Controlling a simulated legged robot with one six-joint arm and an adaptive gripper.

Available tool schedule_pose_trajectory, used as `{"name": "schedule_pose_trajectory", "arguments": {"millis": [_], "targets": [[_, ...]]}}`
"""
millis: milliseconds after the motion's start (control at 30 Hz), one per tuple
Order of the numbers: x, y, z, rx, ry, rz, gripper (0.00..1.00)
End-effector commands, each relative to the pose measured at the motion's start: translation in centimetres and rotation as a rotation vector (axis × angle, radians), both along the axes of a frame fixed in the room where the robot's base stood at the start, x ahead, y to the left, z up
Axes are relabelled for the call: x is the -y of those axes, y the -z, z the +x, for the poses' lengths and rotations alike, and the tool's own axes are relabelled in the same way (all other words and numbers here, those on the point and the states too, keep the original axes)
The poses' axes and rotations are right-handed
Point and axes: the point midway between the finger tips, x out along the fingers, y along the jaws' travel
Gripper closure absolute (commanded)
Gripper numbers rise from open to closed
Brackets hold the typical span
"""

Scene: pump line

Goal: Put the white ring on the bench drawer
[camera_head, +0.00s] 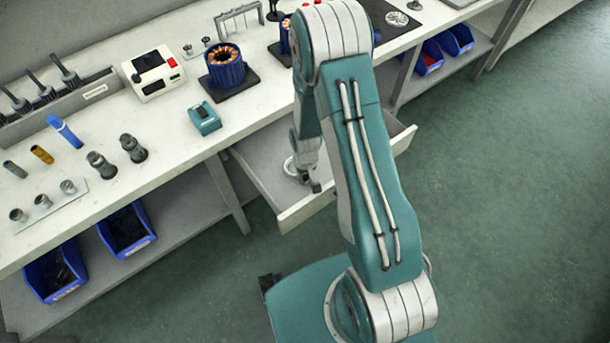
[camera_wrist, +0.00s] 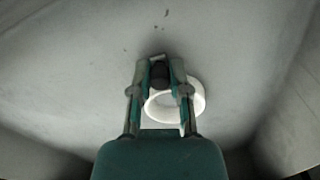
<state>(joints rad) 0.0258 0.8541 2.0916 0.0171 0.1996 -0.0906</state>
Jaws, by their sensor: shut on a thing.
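The bench drawer (camera_head: 262,172) is pulled open below the bench top. The white ring (camera_head: 288,166) is inside the drawer's outline, partly hidden by my arm. My gripper (camera_head: 314,186) is low in the drawer beside it. In the wrist view the ring (camera_wrist: 197,103) shows behind and to the right of my gripper's fingers (camera_wrist: 160,75), close to the pale drawer floor (camera_wrist: 80,60). A dark shape shows between the fingertips. I cannot tell whether the ring touches the floor.
The drawer's front panel (camera_head: 306,210) and side walls surround my gripper. The bench top (camera_head: 180,160) holds a teal box (camera_head: 205,118), a white box with a red button (camera_head: 153,74) and a blue motor part (camera_head: 226,70). Blue bins (camera_head: 127,229) sit below.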

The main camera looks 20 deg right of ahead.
Motion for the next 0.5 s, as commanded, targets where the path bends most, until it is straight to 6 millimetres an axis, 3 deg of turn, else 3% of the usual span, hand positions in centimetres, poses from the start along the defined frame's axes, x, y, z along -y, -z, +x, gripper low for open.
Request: {"name": "schedule_pose_trajectory", "arguments": {"millis": [433, 467, 500], "targets": [[0.3, 1.4, 0.1, 0.002, -0.009, 0.000, 1.00], [0.3, 1.4, 0.1, 0.002, -0.009, 0.000, 0.73], [0.3, 1.4, 0.1, 0.001, -0.009, 0.000, 0.55]]}}
